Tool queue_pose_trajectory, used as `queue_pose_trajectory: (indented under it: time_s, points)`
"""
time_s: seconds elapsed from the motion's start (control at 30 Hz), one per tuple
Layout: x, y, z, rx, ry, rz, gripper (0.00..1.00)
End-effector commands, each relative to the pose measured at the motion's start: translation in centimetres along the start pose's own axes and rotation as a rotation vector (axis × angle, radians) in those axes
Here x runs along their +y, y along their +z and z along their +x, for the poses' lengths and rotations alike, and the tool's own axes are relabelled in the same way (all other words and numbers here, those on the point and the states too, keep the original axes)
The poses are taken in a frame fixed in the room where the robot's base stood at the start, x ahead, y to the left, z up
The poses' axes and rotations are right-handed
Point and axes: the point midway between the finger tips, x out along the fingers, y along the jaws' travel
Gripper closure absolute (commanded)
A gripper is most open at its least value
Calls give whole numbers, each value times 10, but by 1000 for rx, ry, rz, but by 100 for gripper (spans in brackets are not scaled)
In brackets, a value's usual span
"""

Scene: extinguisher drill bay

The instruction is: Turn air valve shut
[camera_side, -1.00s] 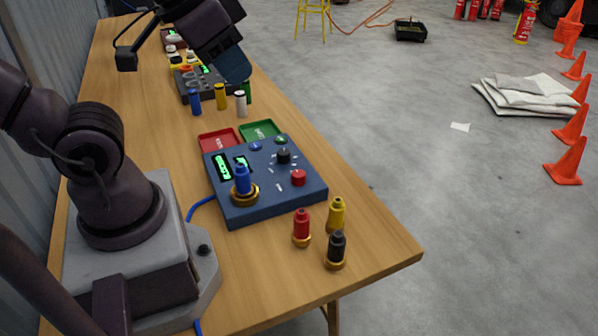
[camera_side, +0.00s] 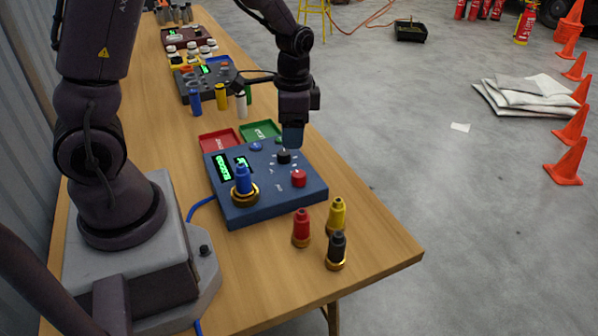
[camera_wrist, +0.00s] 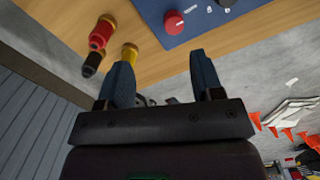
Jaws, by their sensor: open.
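The blue control box (camera_side: 262,205) stands on the table with a black knob (camera_side: 284,157), a red knob (camera_side: 298,178) and a blue cylinder (camera_side: 242,182) in a gold ring on top. Which control is the air valve cannot be read from its small labels. My gripper (camera_side: 292,142) is above the box's far right part, close over the black knob; contact cannot be told. In the wrist view my gripper (camera_wrist: 160,65) has its blue fingers apart with nothing between them. The red knob (camera_wrist: 173,22) shows ahead of the fingers, and the black knob is partly cut off at the top edge.
Red (camera_side: 301,229), yellow (camera_side: 336,215) and black (camera_side: 336,250) bottles stand near the table's front right corner. A red tray (camera_side: 219,140) and a green tray (camera_side: 258,131) lie behind the box. Blue, yellow and white cylinders (camera_side: 221,97) stand farther back.

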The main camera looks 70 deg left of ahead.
Motion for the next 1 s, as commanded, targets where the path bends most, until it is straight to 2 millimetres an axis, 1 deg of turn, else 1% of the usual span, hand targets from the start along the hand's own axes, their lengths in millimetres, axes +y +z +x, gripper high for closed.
queue_pose_trajectory:
  time_s: [0.03,0.1,0.27,0.37,0.47,0.7,0.8,0.9,1.0]
  points:
    - [-7,-5,3,9,-13,54,40]
    - [-12,-11,-2,36,-36,125,40]
    - [-14,-14,-1,47,-48,218,40]
    - [-14,-14,7,45,-47,227,40]
    - [-14,-14,22,43,-45,225,40]
    - [-16,-16,74,42,-44,223,40]
    - [-17,-18,92,42,-44,223,40]
    - [-17,-18,108,44,-45,224,40]
    - [-18,-20,118,45,-46,223,40]
